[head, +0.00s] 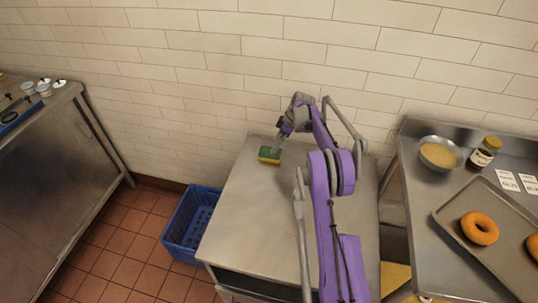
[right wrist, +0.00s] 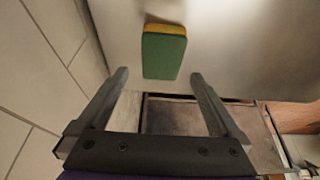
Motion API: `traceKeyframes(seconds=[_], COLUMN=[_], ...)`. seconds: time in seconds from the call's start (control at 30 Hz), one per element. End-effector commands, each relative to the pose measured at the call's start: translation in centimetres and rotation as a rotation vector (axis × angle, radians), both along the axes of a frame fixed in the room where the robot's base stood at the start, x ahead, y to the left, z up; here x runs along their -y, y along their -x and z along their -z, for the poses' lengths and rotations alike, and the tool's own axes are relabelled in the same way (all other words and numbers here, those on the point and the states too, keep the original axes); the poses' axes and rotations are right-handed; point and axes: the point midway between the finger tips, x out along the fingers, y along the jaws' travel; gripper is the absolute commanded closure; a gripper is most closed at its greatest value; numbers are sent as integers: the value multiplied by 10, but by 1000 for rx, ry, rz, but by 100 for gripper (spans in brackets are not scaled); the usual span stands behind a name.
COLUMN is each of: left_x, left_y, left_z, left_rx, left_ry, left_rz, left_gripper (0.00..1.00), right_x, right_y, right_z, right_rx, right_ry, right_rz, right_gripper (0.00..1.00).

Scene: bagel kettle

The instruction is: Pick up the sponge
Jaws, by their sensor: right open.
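The sponge (head: 269,155), green with a yellow layer, lies near the back left of the steel table (head: 238,210) in the head view. In the right wrist view the sponge (right wrist: 163,54) is just beyond the fingertips, roughly centred between them. My right gripper (head: 276,141) is over the back of the table, close to the sponge. In the right wrist view my right gripper (right wrist: 158,78) is open, with nothing between its fingers. My left gripper is in neither view.
The tiled wall (head: 200,75) runs close behind the table. A blue crate (head: 190,228) stands on the floor to the left. A right-hand counter holds a bowl (head: 440,153), a jar (head: 485,152) and a tray (head: 455,215) with bagels. The table's front left is clear.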

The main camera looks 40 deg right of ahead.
Motion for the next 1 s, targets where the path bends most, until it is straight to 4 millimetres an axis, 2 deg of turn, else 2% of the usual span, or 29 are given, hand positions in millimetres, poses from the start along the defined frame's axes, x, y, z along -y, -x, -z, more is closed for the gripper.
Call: traceKeyframes(seconds=[0.23, 0.5, 1.0], left_x=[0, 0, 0], left_y=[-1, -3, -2], left_z=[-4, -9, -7], left_rx=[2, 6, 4], left_ry=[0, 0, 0], left_rz=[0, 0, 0], left_gripper=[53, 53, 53], right_x=[-6, -16, -16], right_y=[-6, -15, -15], right_z=[19, 53, 56], right_rx=[0, 1, 0], right_ry=[0, 0, 0], right_rz=[1, 0, 2], right_gripper=[0, 0, 0])
